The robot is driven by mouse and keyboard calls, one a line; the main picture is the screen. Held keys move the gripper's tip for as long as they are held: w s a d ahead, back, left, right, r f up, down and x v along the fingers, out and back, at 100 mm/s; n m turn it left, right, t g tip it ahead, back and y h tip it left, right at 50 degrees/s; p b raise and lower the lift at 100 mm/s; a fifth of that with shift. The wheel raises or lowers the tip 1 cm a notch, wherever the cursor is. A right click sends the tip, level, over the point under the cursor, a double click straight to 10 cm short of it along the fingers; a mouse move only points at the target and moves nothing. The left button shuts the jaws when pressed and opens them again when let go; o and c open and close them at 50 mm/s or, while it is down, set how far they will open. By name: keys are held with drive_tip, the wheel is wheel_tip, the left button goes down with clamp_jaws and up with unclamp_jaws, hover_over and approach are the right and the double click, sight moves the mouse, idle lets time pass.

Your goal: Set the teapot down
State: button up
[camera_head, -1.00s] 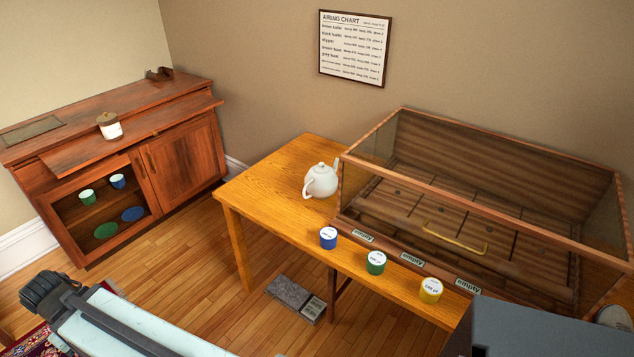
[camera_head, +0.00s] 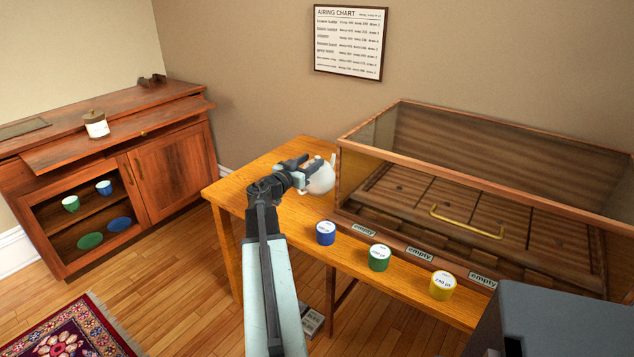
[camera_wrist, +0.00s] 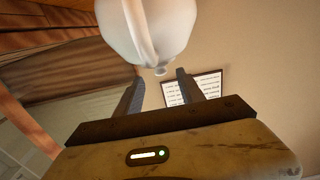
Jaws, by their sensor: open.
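The white teapot (camera_head: 321,178) stands upright on the wooden table (camera_head: 280,214), left of the glass case. My gripper (camera_head: 303,172) is at its left side at about the height of its body and hides part of it. In the wrist view the teapot (camera_wrist: 172,28) appears upside down, its handle towards the camera and its lid knob between the two finger directions. My gripper (camera_wrist: 160,84) is open there, a finger on each side, with nothing seen clamped. I cannot tell whether the fingers touch the teapot.
A cabinet (camera_head: 172,165) with cups and plates stands left. Bare tabletop lies left of the teapot.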

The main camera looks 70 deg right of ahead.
drive_tip(key=x, duration=0.7)
drive_tip(key=shift+d+f, duration=0.15)
drive_tip(key=shift+d, duration=0.15)
drive_tip(key=shift+w, duration=0.1)
clamp_jaws()
idle(1.0)
